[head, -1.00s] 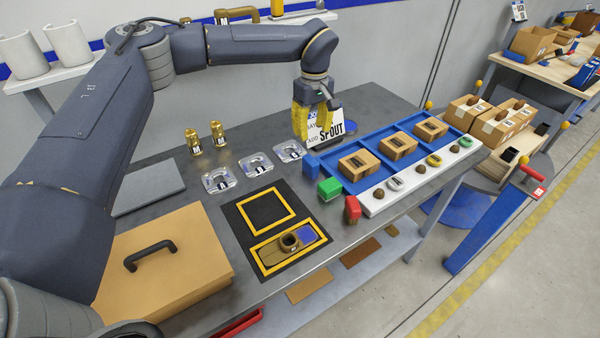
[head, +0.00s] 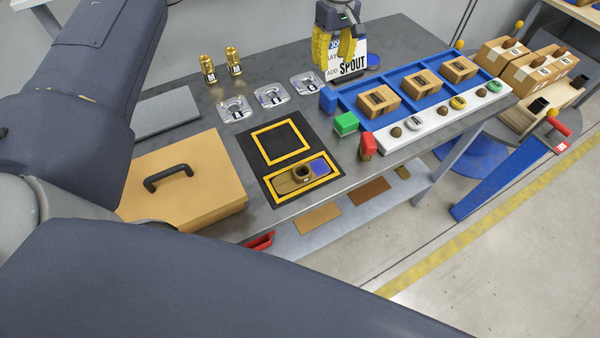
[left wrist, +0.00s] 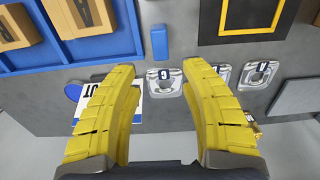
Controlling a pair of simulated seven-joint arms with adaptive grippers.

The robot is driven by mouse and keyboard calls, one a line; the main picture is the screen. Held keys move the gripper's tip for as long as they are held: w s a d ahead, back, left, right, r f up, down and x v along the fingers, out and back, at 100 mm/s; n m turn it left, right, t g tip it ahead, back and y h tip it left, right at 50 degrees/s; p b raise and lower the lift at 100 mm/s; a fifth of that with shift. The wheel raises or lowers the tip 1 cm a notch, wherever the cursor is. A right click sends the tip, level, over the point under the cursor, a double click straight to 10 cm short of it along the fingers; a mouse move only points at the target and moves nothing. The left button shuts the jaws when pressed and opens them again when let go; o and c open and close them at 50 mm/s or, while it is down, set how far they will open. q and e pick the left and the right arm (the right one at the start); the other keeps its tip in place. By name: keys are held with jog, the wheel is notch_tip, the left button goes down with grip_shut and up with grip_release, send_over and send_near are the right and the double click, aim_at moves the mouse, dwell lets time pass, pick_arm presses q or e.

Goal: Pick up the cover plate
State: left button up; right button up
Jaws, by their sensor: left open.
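Three silver plates with cut-outs and dark letter labels lie in a row on the grey table: a left plate (head: 235,109), a middle plate (head: 271,96) and a right plate (head: 306,84). I cannot tell which is the cover plate. My left gripper (head: 338,58), with yellow fingers, is open and empty above the table's back, by the SPOUT sign. In the left wrist view its open fingers (left wrist: 158,68) frame one silver plate (left wrist: 164,84), below them and apart. Two more plates show at the right finger and beyond it. My right gripper is out of view.
A black mat (head: 252,150) with yellow frames holds a brown and blue part. A blue tray (head: 372,119) holds small boxes. Two brass fittings (head: 233,62) stand behind the plates. A SPOUT sign (head: 352,65) stands close to the gripper. A tan handled case (head: 200,195) sits front left.

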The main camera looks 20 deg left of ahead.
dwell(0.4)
pick_arm(q)
jog(key=o, duration=0.6)
jog(key=shift+c, duration=0.2)
